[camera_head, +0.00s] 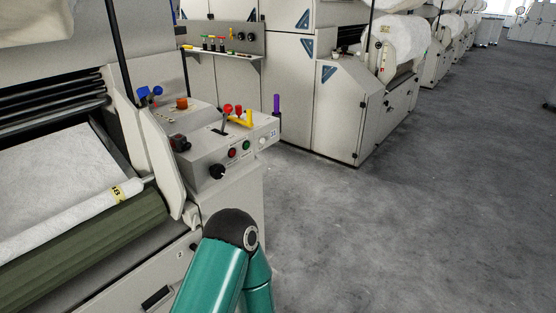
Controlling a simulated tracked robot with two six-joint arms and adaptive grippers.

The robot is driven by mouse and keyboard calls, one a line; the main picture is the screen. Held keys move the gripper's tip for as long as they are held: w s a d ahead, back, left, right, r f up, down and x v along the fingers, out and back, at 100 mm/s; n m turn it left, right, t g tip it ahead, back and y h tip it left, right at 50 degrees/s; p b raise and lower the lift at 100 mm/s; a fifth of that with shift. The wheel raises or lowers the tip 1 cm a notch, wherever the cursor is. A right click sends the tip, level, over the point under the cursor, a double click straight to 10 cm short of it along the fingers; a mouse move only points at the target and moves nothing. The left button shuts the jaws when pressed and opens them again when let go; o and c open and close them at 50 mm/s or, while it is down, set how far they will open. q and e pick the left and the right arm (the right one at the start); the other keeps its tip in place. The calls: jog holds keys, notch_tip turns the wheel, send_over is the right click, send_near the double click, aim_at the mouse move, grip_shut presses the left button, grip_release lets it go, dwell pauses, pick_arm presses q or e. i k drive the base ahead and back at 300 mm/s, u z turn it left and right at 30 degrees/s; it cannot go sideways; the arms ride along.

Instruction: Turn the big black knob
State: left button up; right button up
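A black knob (217,171) sits low on the front face of the grey control box (201,163), left of a red button (232,152) and a green button (246,145). A second dark knob or switch (179,142) stands on the sloped top of the box, farther left. I cannot tell for certain which is the big one. The front knob is unobstructed and nothing touches it. A teal link of my arm rises from the bottom centre, below the box. Neither gripper shows in the head view.
A fabric roll (110,195) lies at left above a green roller (90,240). Grey floor (400,230) to the right is clear.

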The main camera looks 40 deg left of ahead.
aim_at(217, 170)
jog(key=z, duration=0.05)
jog(key=i, duration=1)
jog(key=u, duration=0.7)
jog(key=i, duration=0.55)
jog(key=u, duration=0.5)
jog(key=k, duration=0.9)
jog(key=u, duration=0.2)
jog(key=i, duration=0.9)
jog(key=z, duration=0.1)
